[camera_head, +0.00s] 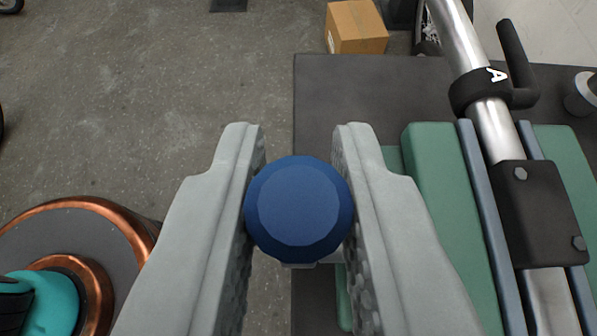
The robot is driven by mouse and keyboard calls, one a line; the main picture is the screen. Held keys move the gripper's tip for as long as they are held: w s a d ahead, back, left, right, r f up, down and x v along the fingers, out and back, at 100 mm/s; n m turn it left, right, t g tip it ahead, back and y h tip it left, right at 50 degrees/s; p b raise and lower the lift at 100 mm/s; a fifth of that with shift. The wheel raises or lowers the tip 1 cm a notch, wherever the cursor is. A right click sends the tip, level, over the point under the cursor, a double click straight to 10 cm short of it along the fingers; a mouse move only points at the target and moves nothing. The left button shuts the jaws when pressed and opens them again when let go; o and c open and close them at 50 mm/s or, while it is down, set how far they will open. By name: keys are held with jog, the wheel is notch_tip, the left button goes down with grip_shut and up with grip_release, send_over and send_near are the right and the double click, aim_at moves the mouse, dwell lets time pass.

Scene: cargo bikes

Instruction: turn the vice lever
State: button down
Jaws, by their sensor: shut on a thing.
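The vice (438,185) has green jaw blocks and stands at the right on a dark bench. A blue knob (298,210), which looks like the end of the vice lever, sits at the middle of the picture. My gripper (298,190) has its two grey fingers on either side of the knob and is shut on it. The rest of the lever is mostly hidden behind the knob and the fingers. A short grey piece shows just below the knob.
A silver tube (490,125) with a black clamp marked "A" (493,88) runs through the vice. The dark bench top (345,95) is bare left of the vice. A cardboard box (357,27) lies beyond it. Grey floor (130,110) is open at the left.

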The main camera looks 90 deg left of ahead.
jog(key=shift+d, duration=0.1)
dwell(0.3)
jog(key=c, duration=1.3)
grip_release()
jog(key=shift+d, duration=0.2)
jog(key=v, duration=1.7)
jog(key=shift+d, duration=0.2)
jog(key=shift+f, duration=0.1)
